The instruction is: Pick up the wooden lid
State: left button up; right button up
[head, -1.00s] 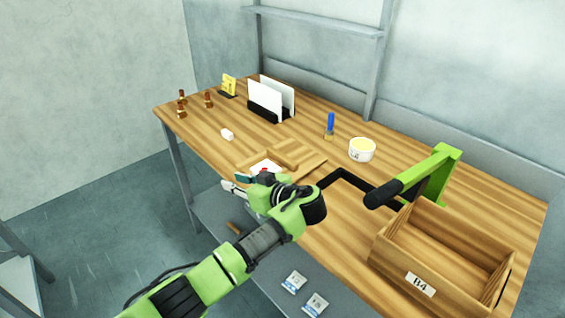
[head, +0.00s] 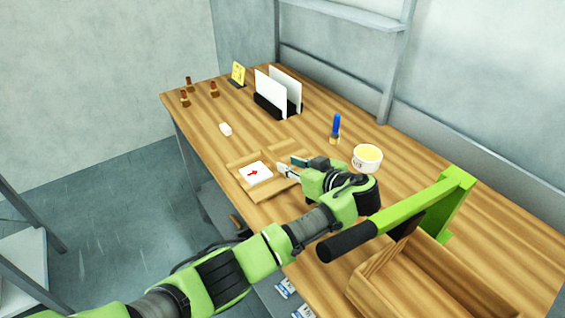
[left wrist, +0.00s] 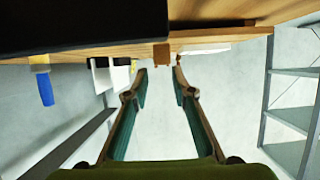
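The wooden lid (head: 266,190) looks like a flat light-wood board lying on the bench. A white card (head: 256,173) with a red arrow lies at its left part. My left gripper (head: 289,166) is at the lid's right side, its fingers pointing left, and hides part of it. In the left wrist view the bench appears at the top. There the left gripper's fingers (left wrist: 160,75) are apart with nothing between them. A small wooden block (left wrist: 162,54), perhaps the lid's handle, shows just beyond the tips. My right gripper is not in view.
A green lever with a black grip (head: 345,241) and a wooden crate (head: 385,279) stand at the right. A card rack (head: 268,106) is farther back.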

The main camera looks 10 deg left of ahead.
aim_at(276, 160)
pick_arm(q)
jog(key=a, duration=0.1)
jog(key=w+a+p, duration=0.1)
jog(key=a, duration=0.1)
jog(key=shift+w+f, duration=0.25)
jog(key=shift+w, duration=0.05)
jog(key=shift+w+a+f+p, duration=0.4)
jog(key=shift+w+a+f, duration=0.1)
jog(key=shift+w+f, duration=0.25)
jog(key=shift+w+a, duration=0.15)
jog(key=shift+w, duration=0.15)
jog(key=shift+a+f, duration=0.1)
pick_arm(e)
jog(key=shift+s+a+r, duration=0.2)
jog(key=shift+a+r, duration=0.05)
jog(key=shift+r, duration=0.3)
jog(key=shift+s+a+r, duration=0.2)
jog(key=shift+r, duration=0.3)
pick_arm(q)
grip_shut()
